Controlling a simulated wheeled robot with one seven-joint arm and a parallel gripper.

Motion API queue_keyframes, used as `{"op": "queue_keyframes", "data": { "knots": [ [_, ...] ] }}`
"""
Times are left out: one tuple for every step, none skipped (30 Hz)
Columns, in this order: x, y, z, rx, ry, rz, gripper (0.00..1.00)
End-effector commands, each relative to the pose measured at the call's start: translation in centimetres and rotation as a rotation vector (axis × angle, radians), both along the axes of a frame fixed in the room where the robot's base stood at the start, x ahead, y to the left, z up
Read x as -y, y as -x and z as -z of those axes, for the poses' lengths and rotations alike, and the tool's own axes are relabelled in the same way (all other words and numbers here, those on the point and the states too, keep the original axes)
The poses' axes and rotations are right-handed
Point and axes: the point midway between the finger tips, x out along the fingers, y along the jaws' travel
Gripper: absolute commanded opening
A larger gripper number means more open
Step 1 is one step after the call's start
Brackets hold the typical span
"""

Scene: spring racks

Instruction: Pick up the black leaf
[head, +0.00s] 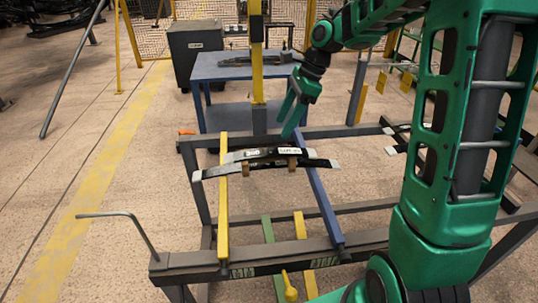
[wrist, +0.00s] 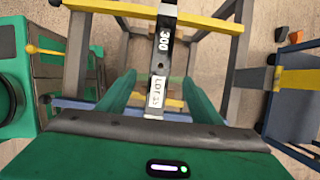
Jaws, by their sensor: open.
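The black leaf (head: 268,153) is a long, slightly arched dark strip with white labels. It lies across a yellow rail and a blue rail of the rack; a longer dark strip with pale ends (head: 210,173) seems to lie just under it. My gripper (head: 287,130) points down close above the leaf, right of its middle, with green fingers. In the wrist view the fingers are apart, and the leaf (wrist: 160,68), marked 300, runs between them in the picture. Nothing is held. Whether the fingertips reach down beside the leaf is unclear.
The dark rack frame (head: 190,262) surrounds the rails, with a bent grey rod (head: 130,221) at its left. A yellow post (head: 257,60) and a blue table (head: 213,68) bearing another dark strip stand behind. Open floor (head: 60,140) lies left.

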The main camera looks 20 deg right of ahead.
Motion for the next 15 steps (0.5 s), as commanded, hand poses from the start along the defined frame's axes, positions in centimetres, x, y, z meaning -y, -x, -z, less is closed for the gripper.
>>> {"op": "queue_keyframes", "data": {
  "knots": [
    [-0.3, -0.1, 0.6, -0.004, -0.003, 0.001, 0.59],
    [-0.5, -0.1, 1.0, -0.004, -0.003, 0.003, 0.59],
    [-0.7, -0.1, 1.5, -0.005, -0.002, 0.002, 0.59],
    [-0.9, -0.1, 2.0, -0.005, -0.002, 0.003, 0.59],
    [-1.0, -0.1, 2.4, -0.004, -0.002, 0.003, 0.59],
    [-1.2, -0.2, 3.0, -0.006, -0.001, 0.003, 0.59],
    [-1.3, -0.3, 3.4, -0.004, -0.001, 0.003, 0.59],
    [-1.5, -0.3, 3.7, -0.003, -0.002, 0.003, 0.59],
    [-1.6, -0.3, 4.0, -0.003, -0.002, 0.003, 0.59],
    [-1.7, -0.3, 4.3, -0.003, -0.001, 0.003, 0.59],
    [-1.8, -0.3, 4.5, -0.002, 0.000, 0.003, 0.59],
    [-1.8, -0.4, 4.6, -0.002, 0.000, 0.005, 0.59],
    [-1.8, -0.4, 4.8, -0.002, 0.000, 0.005, 0.59],
    [-1.9, -0.4, 4.9, -0.002, 0.001, 0.005, 0.59],
    [-1.9, -0.4, 5.1, -0.003, 0.001, 0.003, 0.59]
  ]
}}
